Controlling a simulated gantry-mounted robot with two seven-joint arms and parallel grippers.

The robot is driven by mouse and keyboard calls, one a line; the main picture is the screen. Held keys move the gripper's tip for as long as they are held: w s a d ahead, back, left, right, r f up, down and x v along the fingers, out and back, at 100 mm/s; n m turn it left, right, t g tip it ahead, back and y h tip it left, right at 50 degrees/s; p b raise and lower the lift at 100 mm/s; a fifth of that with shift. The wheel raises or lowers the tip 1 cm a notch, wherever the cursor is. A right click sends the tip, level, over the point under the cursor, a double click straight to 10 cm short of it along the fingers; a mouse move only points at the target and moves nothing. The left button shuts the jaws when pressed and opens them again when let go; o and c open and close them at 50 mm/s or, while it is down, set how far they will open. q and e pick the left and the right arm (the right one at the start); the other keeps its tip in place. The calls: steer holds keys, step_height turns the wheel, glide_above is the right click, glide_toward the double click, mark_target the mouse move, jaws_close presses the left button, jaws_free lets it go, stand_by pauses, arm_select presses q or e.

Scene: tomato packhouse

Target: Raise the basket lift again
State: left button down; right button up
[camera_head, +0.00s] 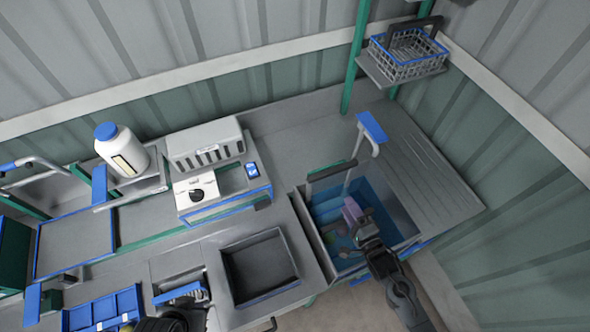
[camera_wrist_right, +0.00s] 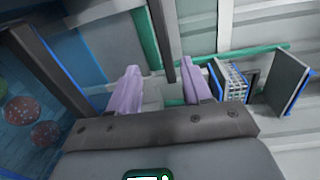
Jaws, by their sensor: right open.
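A wire basket (camera_head: 405,62) with a blue rim and a dark handle stands on a grey platform (camera_head: 378,74) beside green posts, high at the upper right. It also seems to show small in the right wrist view (camera_wrist_right: 236,82). A basin (camera_head: 405,215) of blue water is in the worktop, with a dark bar (camera_head: 332,171) at its back left edge. My right gripper (camera_head: 354,208) is over the basin. Its two lilac fingertips (camera_wrist_right: 162,88) stand apart with nothing between them.
A tap with a blue top (camera_head: 371,127) stands behind the basin. Dark red round things (camera_wrist_right: 20,110) are in the water. An empty dark tray (camera_head: 262,268) lies to the left. A white bottle (camera_head: 122,150) stands farther left. The ribbed board (camera_head: 430,170) on the right is clear.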

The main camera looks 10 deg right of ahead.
mark_target(334, 174)
steer(key=shift+n+t, duration=0.3)
steer(key=b+x, duration=0.1)
steer(key=x, duration=0.3)
steer(key=d+x, duration=0.1)
steer(key=x, duration=0.4)
steer(key=b+x, duration=0.1)
steer(key=x, duration=0.3)
steer(key=shift+w+d+f+b, duration=0.25)
steer(key=shift+w+b, duration=0.1)
steer(key=shift+w, duration=0.05)
arm_select(q)
steer(key=shift+s+f, duration=0.15)
steer(key=shift+f, duration=0.95)
steer(key=shift+s+f, duration=0.1)
steer(key=shift+f, duration=1)
arm_select(e)
steer(key=shift+w+a, duration=0.2)
steer(key=shift+w, duration=0.5)
steer(key=c, duration=0.8)
jaws_close()
arm_select(q)
steer(key=shift+d, duration=0.1)
